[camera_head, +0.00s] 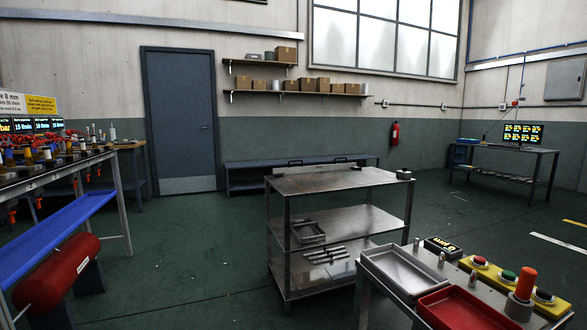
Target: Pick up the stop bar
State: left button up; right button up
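Several slim metal bars (325,252) lie side by side on the lower shelf of a metal cart in the middle of the view. I cannot tell whether one of them is the stop bar, and no label marks it. Neither of my grippers is in view.
A bench with a blue trough (55,226) and red tank (56,273) stands left. Floor left of the cart is clear.

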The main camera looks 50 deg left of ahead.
aim_at(345, 166)
jog(key=u, duration=1.5)
